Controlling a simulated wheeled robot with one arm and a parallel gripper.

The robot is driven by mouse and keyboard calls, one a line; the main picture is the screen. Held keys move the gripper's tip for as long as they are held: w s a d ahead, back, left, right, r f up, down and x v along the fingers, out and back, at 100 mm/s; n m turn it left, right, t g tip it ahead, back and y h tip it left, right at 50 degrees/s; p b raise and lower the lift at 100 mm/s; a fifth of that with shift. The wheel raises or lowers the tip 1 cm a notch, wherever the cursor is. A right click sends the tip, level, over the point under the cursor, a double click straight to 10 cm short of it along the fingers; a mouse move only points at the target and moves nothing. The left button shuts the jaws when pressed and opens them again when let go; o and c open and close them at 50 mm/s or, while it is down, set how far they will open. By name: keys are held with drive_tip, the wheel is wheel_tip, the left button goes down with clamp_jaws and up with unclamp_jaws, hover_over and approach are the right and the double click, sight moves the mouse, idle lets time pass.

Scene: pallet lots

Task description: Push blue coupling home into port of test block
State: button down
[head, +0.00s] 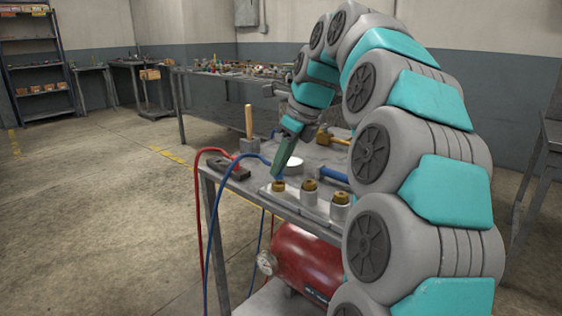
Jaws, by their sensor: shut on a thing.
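The test block (311,210) is a light grey piece near the front edge of the metal workbench, with several brass-topped ports in a row. My gripper (279,175) points down at the leftmost brass port (278,187) and is shut on the blue coupling (278,180), of which only a little shows below the fingers. The coupling is at the top of that port; its seating depth is too small to tell. The blue hose (241,156) arcs from the gripper to the left and hangs over the bench's edge.
A red hose (197,190) hangs at the bench's left corner beside a dark tool (226,168). A wooden-handled mallet (249,122), white roll (293,164), blue-handled tool (334,174) and brass-coloured tool (326,137) are close by. A red tank (305,258) lies below. The floor at left is clear.

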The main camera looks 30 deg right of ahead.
drive_tip(key=shift+f, duration=0.6)
idle(0.6)
drive_tip(key=c, duration=0.6)
unclamp_jaws()
drive_tip(key=shift+r, duration=0.1)
drive_tip(key=shift+s+d+r, duration=0.1)
drive_tip(key=shift+d+r, duration=0.1)
drive_tip(key=shift+r, duration=0.3)
drive_tip(key=shift+v, duration=3.3)
